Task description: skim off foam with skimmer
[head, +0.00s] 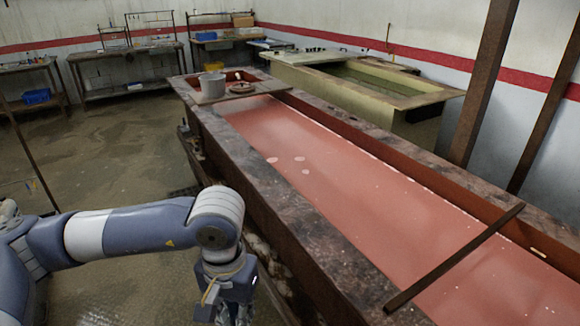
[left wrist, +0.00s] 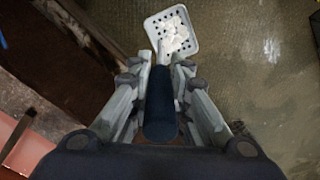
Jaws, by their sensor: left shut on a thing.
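My left gripper (head: 232,300) hangs low beside the near long side of the tank (head: 310,225), outside its rim. In the left wrist view the gripper (left wrist: 160,72) is shut on the dark handle of the skimmer (left wrist: 161,105). The skimmer's pale square head with holes lies beyond the fingers, over the floor, with white foam on it. The skimmer does not show clearly in the head view. A few pale foam patches (head: 300,159) float on the reddish liquid (head: 345,190) in the tank. My right gripper is out of view.
A rusty bar (head: 455,258) lies across the near part of the tank. Workbenches (head: 125,70) line the back wall. The floor (head: 90,150) at left is mostly clear.

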